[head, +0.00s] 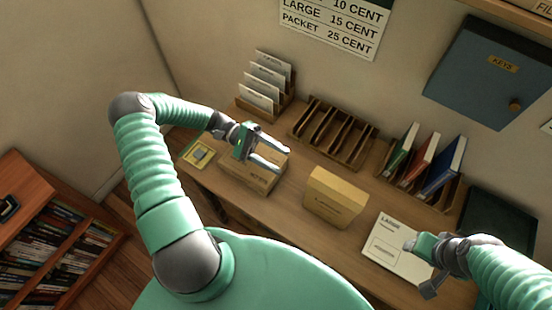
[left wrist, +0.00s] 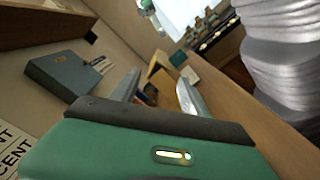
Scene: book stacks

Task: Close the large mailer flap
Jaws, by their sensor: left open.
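The large mailer (head: 384,250) is a flat, pale envelope marked LARGE, lying at the front right of the desk. Its right part is hidden by my right gripper, and I cannot tell how its flap lies. My right gripper (head: 418,266) is over the mailer's right side; I cannot tell whether it touches it or how its jaws stand. My left gripper (head: 284,160) is open and empty, above a cardboard box (head: 250,178) at the desk's left, well away from the mailer. Its two fingers also show apart in the left wrist view (left wrist: 157,92).
A tan box (head: 335,200) stands mid-desk, left of the mailer. Behind are a letter rack (head: 265,88), an empty slotted wooden rack (head: 333,133) and upright books (head: 425,160). A blue key cabinet (head: 490,70) hangs on the wall. A yellow-edged item (head: 199,153) lies far left.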

